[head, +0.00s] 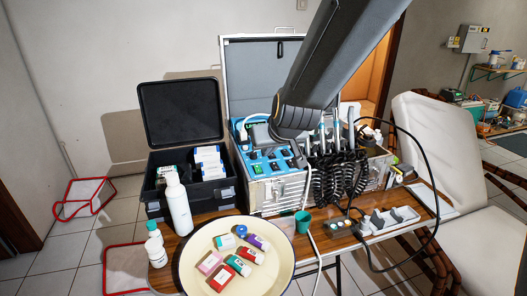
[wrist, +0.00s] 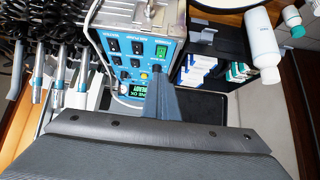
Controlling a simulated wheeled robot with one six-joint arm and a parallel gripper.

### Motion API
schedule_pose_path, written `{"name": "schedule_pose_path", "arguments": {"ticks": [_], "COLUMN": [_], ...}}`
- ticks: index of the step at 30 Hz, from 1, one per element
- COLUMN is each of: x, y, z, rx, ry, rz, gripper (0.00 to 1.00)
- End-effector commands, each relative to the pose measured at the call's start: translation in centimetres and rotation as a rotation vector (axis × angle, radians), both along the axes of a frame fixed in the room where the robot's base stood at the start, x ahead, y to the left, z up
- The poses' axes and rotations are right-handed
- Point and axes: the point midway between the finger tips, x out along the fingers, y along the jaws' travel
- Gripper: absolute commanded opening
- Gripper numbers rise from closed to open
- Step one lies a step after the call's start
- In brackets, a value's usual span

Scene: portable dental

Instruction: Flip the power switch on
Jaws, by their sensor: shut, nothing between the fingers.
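A silver case holds a blue control panel (head: 268,161) with several black rocker switches. A small screen (wrist: 137,89) glows green with text that seems to include "READY". My gripper (wrist: 157,70) is shut and empty, with its tip over the panel just beside the green switch. I cannot tell whether it touches. In the head view my arm hides much of the gripper.
A black open case (head: 185,205) with boxes stands left of the unit. Coiled black hoses (head: 338,178) hang at the right, near a power strip (head: 388,221).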

Motion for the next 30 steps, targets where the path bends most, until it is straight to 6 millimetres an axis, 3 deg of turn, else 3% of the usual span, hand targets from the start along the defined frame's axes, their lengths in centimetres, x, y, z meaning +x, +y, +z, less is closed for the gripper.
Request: {"name": "schedule_pose_path", "arguments": {"ticks": [6, 19, 23, 26, 30], "x": [-1.5, -1.7, -3.9, -7.3, -13.6], "y": [-0.5, -0.5, -3.8, -7.9, -13.5], "z": [1.2, 1.2, -0.8, -3.1, -6.1], "rx": [0.000, -0.001, -0.015, -0.037, -0.067], "ry": [0.000, 0.002, 0.092, 0.216, 0.411], "rz": [0.000, 0.000, -0.034, -0.084, -0.170], "gripper": [0.00, 0.00, 0.00, 0.00, 0.00]}}
